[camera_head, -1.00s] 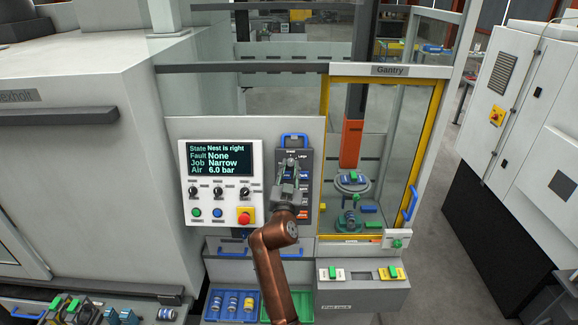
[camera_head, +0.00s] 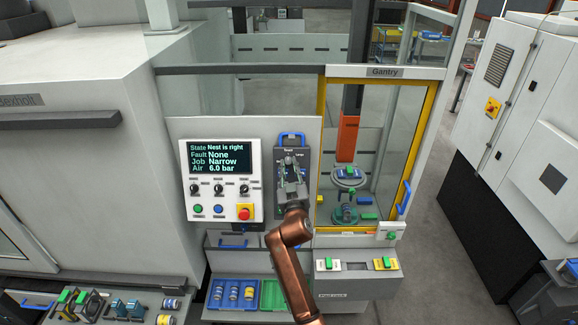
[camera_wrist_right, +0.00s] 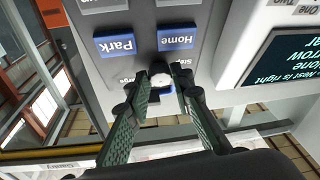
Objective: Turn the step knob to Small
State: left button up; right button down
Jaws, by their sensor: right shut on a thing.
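The step knob (camera_wrist_right: 160,79) shows in the wrist view as a small round knob with a pale top. It sits on a grey control box (camera_head: 306,158) with a blue handle, beside the status panel. The words "Step" and "Large" are partly visible around it, upside down. I cannot tell which setting it points to. My right gripper (camera_head: 289,163) is shut on the knob; in the wrist view its two green-padded fingers (camera_wrist_right: 160,90) stand on either side of it. In the head view the gripper hides the knob. My left gripper is in neither view.
Blue Home (camera_wrist_right: 178,40) and Park (camera_wrist_right: 118,44) buttons lie close to the knob. The status display (camera_head: 221,158) reads Nest is right, Fault None, Job Narrow. A red stop button (camera_head: 245,212) sits below it. The yellow-framed gantry door (camera_head: 321,115) stands to the right.

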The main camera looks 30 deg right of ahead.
jog(key=c, duration=1.7)
grip_release()
jog(key=v, duration=1.2)
jog(key=shift+f, duration=0.1)
